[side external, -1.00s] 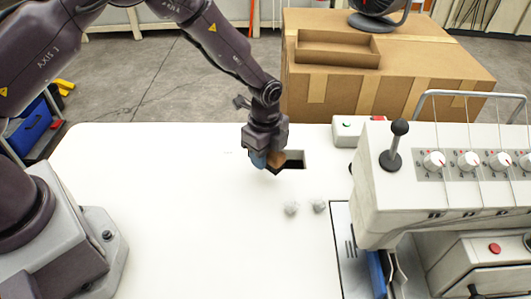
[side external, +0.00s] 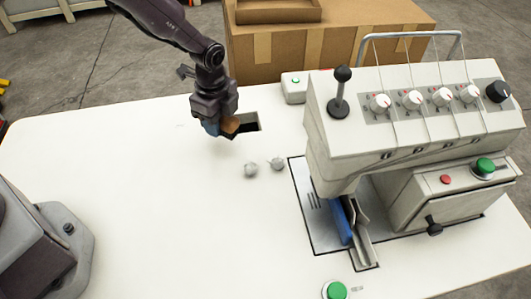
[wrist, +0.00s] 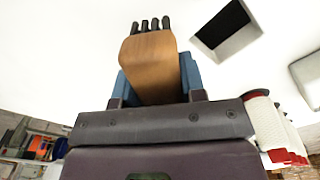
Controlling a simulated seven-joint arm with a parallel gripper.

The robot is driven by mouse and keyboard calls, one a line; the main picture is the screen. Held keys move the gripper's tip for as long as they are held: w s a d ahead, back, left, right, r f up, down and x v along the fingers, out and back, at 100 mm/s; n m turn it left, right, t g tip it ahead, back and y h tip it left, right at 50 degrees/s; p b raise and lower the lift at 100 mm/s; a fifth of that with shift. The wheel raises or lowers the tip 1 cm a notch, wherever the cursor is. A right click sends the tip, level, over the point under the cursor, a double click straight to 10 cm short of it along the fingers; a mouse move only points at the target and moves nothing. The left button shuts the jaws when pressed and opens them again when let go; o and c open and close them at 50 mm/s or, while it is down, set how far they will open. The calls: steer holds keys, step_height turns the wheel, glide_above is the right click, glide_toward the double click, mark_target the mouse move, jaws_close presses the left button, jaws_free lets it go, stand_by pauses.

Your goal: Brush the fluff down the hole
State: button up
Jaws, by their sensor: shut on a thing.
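My gripper (side external: 222,128) is shut on a wooden-handled brush (side external: 231,124). In the wrist view the brush (wrist: 150,62) points away from me between the blue fingers, with dark bristle tufts at its far end. The square hole (side external: 250,121) is in the white table, just right of the brush; it also shows in the wrist view (wrist: 224,24) at upper right. Two grey fluff balls lie on the table below the hole: one fluff ball (side external: 251,169) and another (side external: 277,163) to its right. The brush is apart from both. The fluff is not visible in the wrist view.
A sewing machine (side external: 400,130) with knobs stands to the right, close to the fluff. The white table (side external: 130,190) is clear to the left and front.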

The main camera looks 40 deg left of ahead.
mark_target(245, 144)
steer(key=d+n, duration=0.4)
steer(key=d, duration=0.1)
steer(key=s+d+n, duration=0.1)
steer(key=d+n, duration=0.1)
steer(key=d, duration=0.1)
steer(key=shift+r+n, duration=0.15)
steer(key=shift+n, duration=0.15)
steer(key=d+n, duration=0.2)
steer(key=s+d+n, duration=0.1)
steer(key=d+n, duration=0.1)
steer(key=d, duration=0.1)
steer(key=s+d+n, duration=0.1)
steer(key=d+n, duration=0.2)
steer(key=shift+s+r, duration=0.1)
steer(key=shift+r, duration=0.15)
steer(key=shift+s+d+n, duration=0.3)
steer(key=shift+d+n, duration=0.35)
steer(key=shift+n, duration=0.05)
steer(key=shift+f, duration=0.1)
